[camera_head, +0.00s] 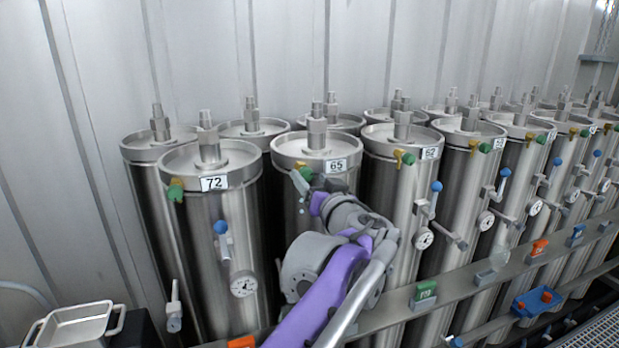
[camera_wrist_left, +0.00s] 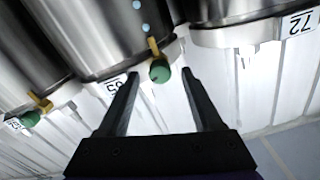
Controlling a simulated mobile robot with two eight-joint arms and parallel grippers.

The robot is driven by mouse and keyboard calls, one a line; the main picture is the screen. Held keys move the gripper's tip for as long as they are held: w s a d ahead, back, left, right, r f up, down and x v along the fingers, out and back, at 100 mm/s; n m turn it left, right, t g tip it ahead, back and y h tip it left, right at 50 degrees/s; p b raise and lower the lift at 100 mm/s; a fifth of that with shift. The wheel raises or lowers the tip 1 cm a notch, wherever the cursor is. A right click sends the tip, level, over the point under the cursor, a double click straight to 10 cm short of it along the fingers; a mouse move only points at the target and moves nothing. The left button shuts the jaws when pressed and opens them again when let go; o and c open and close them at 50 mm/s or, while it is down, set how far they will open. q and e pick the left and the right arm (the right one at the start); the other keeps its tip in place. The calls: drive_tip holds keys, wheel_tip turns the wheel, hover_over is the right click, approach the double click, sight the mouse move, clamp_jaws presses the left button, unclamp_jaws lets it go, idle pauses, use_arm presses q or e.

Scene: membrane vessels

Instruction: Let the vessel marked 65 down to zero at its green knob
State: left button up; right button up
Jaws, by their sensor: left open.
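The vessel marked 65 (camera_head: 300,148) is a tall steel cylinder in the front row, right of the vessel marked 72 (camera_head: 212,182). Its label (camera_head: 336,165) is on the upper rim. In the left wrist view its green knob (camera_wrist_left: 159,72) sits on a yellow fitting (camera_wrist_left: 153,47), and the 65 label (camera_wrist_left: 114,84) appears upside down. My left gripper (camera_wrist_left: 159,78) is open, with one finger on each side of the green knob and gaps showing. In the head view my left arm hides most of the vessel's front. My right gripper is not in view.
Pale blue dots (camera_wrist_left: 146,28) show near the knob. More steel vessels with blue-handled valves and gauges (camera_head: 423,238) stand to the right. A metal tray (camera_head: 75,325) is at lower left.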

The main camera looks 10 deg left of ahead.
use_arm(q)
drive_tip(key=shift+w+a, duration=0.45)
drive_tip(key=shift+w, duration=0.15)
clamp_jaws()
